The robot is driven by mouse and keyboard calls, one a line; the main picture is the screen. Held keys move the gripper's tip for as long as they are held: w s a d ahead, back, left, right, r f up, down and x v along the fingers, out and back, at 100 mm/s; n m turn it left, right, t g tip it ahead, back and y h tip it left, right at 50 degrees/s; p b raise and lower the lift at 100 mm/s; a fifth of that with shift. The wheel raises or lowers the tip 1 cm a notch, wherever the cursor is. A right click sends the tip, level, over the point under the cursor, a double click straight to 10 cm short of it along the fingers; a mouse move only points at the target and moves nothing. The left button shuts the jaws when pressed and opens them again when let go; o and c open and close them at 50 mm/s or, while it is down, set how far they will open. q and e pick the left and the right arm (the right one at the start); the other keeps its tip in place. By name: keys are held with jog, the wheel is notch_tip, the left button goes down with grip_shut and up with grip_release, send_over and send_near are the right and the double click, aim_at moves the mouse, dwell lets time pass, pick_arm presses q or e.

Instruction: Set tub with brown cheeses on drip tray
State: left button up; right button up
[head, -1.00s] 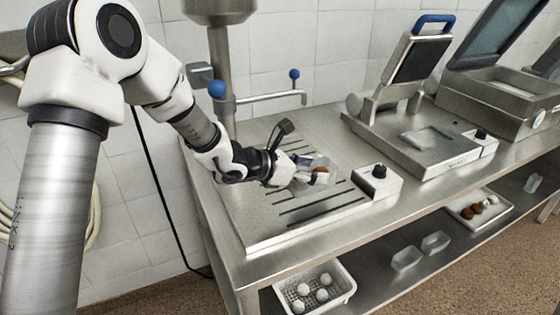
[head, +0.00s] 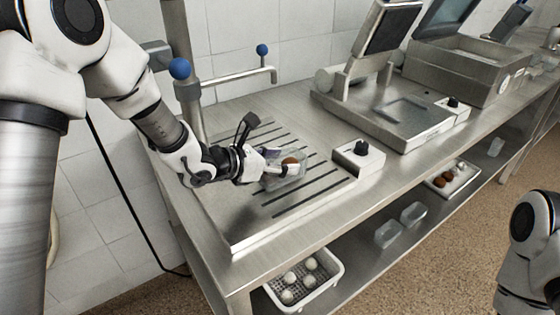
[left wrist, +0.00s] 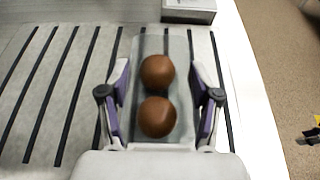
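The clear tub (head: 285,178) holds two brown cheeses (head: 290,161). In the left wrist view the tub (left wrist: 177,52) lies lengthwise between the purple finger pads, with the cheeses (left wrist: 157,95) in a row. My left gripper (head: 277,165) is shut on the tub by its two side walls. The tub is over the slotted drip tray (head: 240,225), low at its surface; whether its bottom touches the slots I cannot tell.
A control box with a black knob (head: 358,157) stands right of the tray. A blue-knobbed pipe (head: 240,87) is behind it. Lower shelf: a white basket of white balls (head: 330,280), two clear tubs (head: 388,234), a tray with brown and white balls (head: 466,184). The tray's front part is clear.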

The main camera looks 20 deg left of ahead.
pick_arm(q)
jog(key=o, duration=0.4)
jog(key=shift+w+a+f, duration=0.1)
jog(key=shift+w+a, duration=0.05)
jog(key=shift+r+p, duration=0.3)
jog(key=b+v, duration=0.1)
jog(key=v, duration=1.1)
jog(key=shift+f, duration=0.1)
